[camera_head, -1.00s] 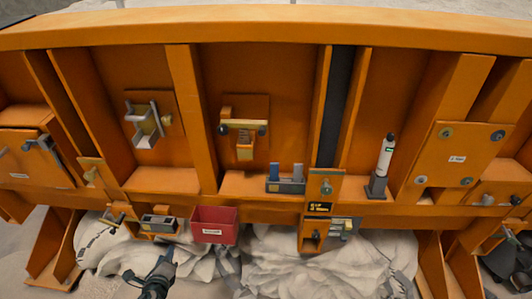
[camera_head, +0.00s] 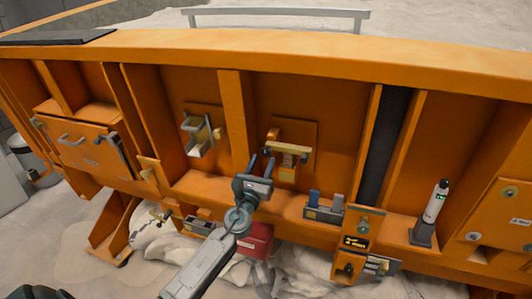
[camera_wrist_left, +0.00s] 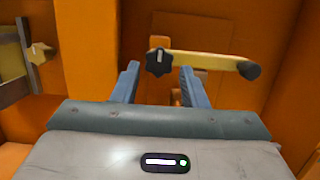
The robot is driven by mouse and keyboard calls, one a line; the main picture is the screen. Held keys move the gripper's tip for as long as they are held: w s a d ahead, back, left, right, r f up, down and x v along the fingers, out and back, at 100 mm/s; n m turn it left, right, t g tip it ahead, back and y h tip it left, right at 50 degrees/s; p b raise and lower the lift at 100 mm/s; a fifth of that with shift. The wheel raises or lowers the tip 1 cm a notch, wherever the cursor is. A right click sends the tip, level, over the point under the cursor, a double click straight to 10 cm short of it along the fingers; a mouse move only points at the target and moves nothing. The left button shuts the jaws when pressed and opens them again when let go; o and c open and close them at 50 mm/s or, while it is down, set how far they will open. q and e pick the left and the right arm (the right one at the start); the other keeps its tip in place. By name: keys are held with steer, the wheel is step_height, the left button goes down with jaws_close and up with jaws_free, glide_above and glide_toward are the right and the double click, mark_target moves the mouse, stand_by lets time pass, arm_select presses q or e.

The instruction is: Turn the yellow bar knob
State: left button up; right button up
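The yellow bar knob (camera_head: 290,148) lies nearly level on an orange backing plate inside the middle bay, with a dark round piece at each end. In the left wrist view the yellow bar (camera_wrist_left: 210,60) runs rightward from a black lobed piece with a white mark to a dark rounded end. My left gripper (camera_head: 262,160) is open and empty, its fingers pointing at the bar's left end. In the left wrist view the black lobed piece shows between the fingertips (camera_wrist_left: 160,69); I cannot tell whether they touch it. My right gripper is not in view.
A bracket with a pale knob (camera_head: 197,135) is in the bay to the left. An orange upright (camera_head: 234,110) separates the bays. A shelf below holds a grey holder with blue pieces (camera_head: 323,211). A red bin (camera_head: 256,240) hangs below. A white cylinder (camera_head: 435,203) stands at right.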

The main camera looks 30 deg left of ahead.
mark_target(265, 154)
arm_select(q)
steer(key=shift+x, duration=1.55)
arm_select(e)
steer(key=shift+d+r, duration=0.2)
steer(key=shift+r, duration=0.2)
arm_select(q)
steer(key=shift+c, duration=0.2)
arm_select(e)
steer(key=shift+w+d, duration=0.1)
arm_select(q)
steer(key=shift+a, duration=0.1)
steer(key=c, duration=0.6)
steer(key=shift+o, duration=0.2)
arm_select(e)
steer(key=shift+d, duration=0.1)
